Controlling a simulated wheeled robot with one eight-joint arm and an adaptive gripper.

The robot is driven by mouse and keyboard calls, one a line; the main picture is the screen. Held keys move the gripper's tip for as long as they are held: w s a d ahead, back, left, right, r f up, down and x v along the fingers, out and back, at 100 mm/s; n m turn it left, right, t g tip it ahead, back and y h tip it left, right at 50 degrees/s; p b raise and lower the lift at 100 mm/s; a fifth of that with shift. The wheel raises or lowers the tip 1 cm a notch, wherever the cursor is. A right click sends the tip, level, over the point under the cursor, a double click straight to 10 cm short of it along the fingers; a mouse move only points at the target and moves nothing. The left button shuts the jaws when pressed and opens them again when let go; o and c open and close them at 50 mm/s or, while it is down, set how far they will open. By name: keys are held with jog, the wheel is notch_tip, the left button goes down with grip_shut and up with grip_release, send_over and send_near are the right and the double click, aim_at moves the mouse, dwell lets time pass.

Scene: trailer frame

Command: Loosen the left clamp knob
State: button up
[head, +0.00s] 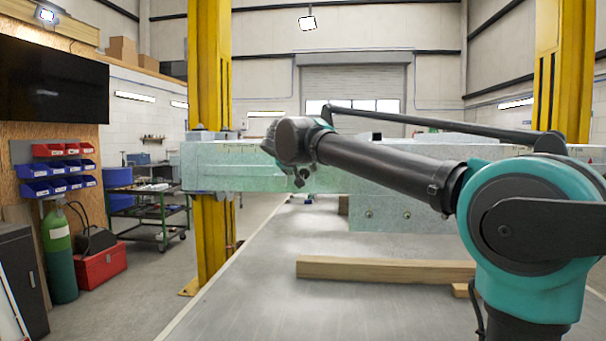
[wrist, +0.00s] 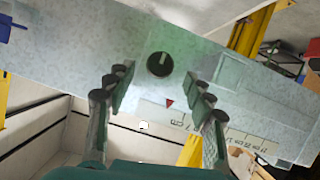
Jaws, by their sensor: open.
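A round black knob (wrist: 160,64) with a pale line across it sits on the face of a grey galvanised beam (wrist: 110,45) in the wrist view. I take it to be the left clamp knob. My gripper (wrist: 161,84) is open, with one finger on each side of the picture and the knob between and slightly beyond the tips. No finger visibly touches the knob. In the head view the beam (head: 225,167) runs across the middle. My wrist is in front of it and the knob cannot be made out there.
A red triangle mark (wrist: 169,103) and a printed scale (wrist: 225,132) are beside the knob. Yellow posts (head: 209,110) stand behind the beam. A wooden bar (head: 385,270) lies on the grey table (head: 260,310). A tool trolley (head: 150,212) stands at left.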

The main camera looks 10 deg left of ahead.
aim_at(304, 173)
jog(key=shift+x, duration=1.8)
jog(key=shift+c, duration=0.5)
jog(key=c, duration=1.1)
jog(key=shift+o, duration=0.2)
